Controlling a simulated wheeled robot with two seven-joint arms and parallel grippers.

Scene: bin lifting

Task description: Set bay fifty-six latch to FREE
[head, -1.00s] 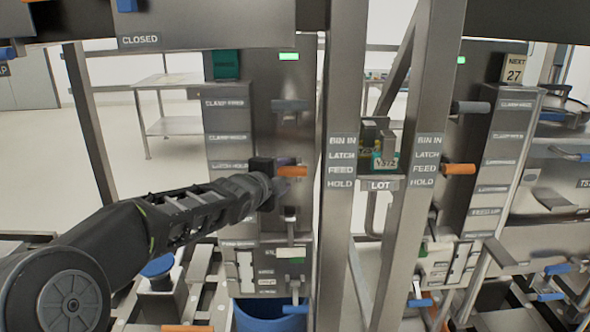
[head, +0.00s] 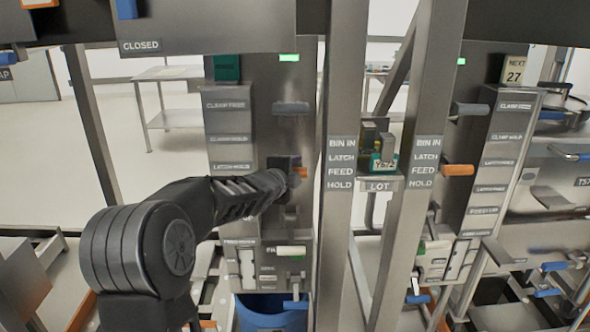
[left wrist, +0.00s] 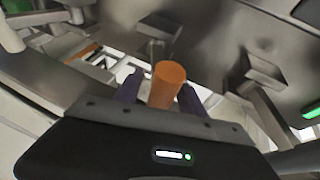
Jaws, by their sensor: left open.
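An orange handle (head: 303,172) sticks out of the left grey panel (head: 265,75) in the head view, mostly hidden by my left gripper (head: 290,172). In the left wrist view the handle (left wrist: 168,84) shows as an orange cylinder between the two dark fingers of the left gripper (left wrist: 159,88). The jaws are open, one finger on each side; I cannot tell whether they touch it. Labels reading CLAMP FREE (head: 226,105) and LATCH HOLD (head: 232,167) run down the panel's left side. No bay number fifty-six is legible. My right gripper is not in view.
A grey handle (head: 291,108) is above the orange one and a white handle (head: 290,251) below. Steel posts (head: 342,110) stand just right of the panel. Another panel with an orange handle (head: 458,169) is farther right. A blue bin (head: 270,314) is below.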

